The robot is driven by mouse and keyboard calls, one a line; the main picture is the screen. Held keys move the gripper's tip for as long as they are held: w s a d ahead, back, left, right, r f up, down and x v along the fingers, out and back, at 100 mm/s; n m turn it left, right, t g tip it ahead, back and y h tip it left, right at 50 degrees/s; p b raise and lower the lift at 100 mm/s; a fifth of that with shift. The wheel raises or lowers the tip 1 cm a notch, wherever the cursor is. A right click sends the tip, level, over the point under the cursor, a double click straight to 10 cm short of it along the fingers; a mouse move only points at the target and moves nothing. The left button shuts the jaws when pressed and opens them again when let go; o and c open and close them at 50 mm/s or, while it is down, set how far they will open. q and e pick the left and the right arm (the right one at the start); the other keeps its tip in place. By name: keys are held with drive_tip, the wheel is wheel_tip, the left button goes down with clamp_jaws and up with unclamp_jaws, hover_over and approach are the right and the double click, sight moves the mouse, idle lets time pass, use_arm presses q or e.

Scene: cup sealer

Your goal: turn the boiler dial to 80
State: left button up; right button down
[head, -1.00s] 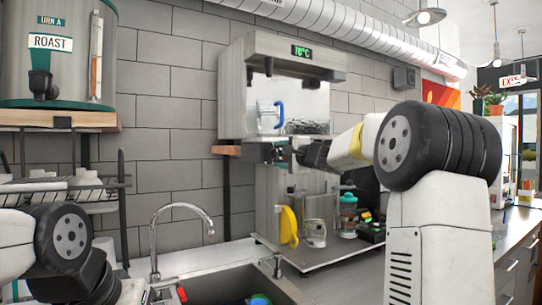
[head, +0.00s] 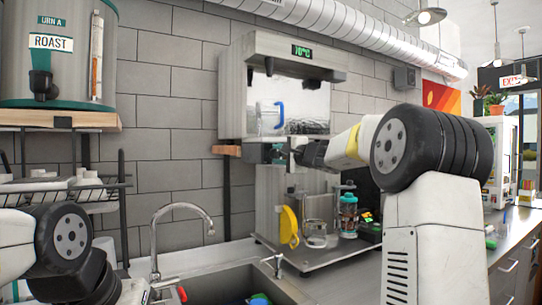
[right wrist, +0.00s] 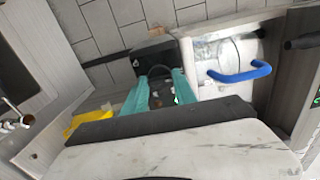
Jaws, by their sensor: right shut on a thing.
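The dial's markings cannot be read. Of my left arm only links show at the lower left; its gripper is out of view.
A faucet (head: 182,208) and sink are in front at the left.

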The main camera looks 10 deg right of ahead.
drive_tip(key=shift+m, duration=0.3)
drive_tip(key=m, duration=0.5)
drive_tip(key=shift+f+m, duration=0.1)
drive_tip(key=shift+m, duration=0.2)
drive_tip(key=m, duration=0.5)
drive_tip(key=shift+f+m, duration=0.1)
drive_tip(key=shift+m, duration=0.2)
drive_tip(key=c, duration=1)
unclamp_jaws()
drive_tip(key=shift+s, duration=0.1)
